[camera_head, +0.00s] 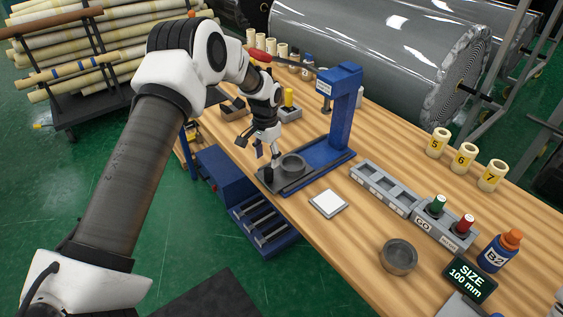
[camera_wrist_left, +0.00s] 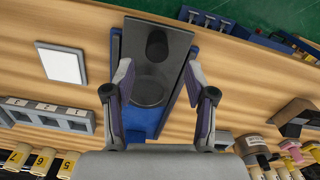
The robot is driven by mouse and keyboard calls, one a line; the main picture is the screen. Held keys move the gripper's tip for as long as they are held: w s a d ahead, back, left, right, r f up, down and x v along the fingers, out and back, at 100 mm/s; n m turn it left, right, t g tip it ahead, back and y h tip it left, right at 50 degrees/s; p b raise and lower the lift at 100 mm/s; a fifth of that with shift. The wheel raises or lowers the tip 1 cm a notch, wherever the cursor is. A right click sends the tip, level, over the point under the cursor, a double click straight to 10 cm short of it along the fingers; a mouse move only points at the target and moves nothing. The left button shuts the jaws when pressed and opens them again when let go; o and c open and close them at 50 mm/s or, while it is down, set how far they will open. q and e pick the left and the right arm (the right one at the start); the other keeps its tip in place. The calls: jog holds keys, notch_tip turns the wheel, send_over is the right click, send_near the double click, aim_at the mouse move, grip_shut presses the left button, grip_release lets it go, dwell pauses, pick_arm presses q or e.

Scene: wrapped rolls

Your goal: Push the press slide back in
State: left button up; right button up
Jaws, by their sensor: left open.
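The blue press (camera_head: 342,112) stands on the wooden bench with its lever arm reaching left. Its dark grey slide (camera_head: 287,185) sticks out from the blue base toward the near bench edge. A grey ring-shaped seat (camera_head: 293,164) and a black knob (camera_head: 268,175) are on the slide. My left gripper (camera_head: 268,155) is open and points down above the knob end. In the left wrist view my open left gripper (camera_wrist_left: 158,72) has a finger on each side of the slide (camera_wrist_left: 182,42), with the knob (camera_wrist_left: 157,43) ahead; contact is unclear. My right gripper is out of view.
A white square pad (camera_head: 328,203) lies right of the slide. A grey compartment rack (camera_head: 375,183) and a round grey cup (camera_head: 398,256) are further right. A blue drawer unit (camera_head: 262,226) is below the bench edge. Numbered rolls (camera_head: 464,157) stand at the back.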

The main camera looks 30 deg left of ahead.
aim_at(268, 170)
pick_arm(q)
jog(key=f, duration=0.1)
jog(key=d+f+p, duration=0.1)
jog(key=shift+s+f, duration=0.25)
jog(key=shift+f, duration=0.1)
jog(key=f, duration=0.3)
jog(key=shift+w+a+p, duration=0.3)
jog(key=shift+w, duration=0.05)
jog(key=shift+a+f, duration=0.15)
jog(key=shift+f, duration=0.25)
jog(key=shift+s+r, duration=0.15)
jog(key=shift+d+r, duration=0.1)
jog(key=shift+d, duration=0.1)
jog(key=c, duration=0.4)
jog(key=shift+s, duration=0.1)
jog(key=c, duration=0.6)
grip_shut()
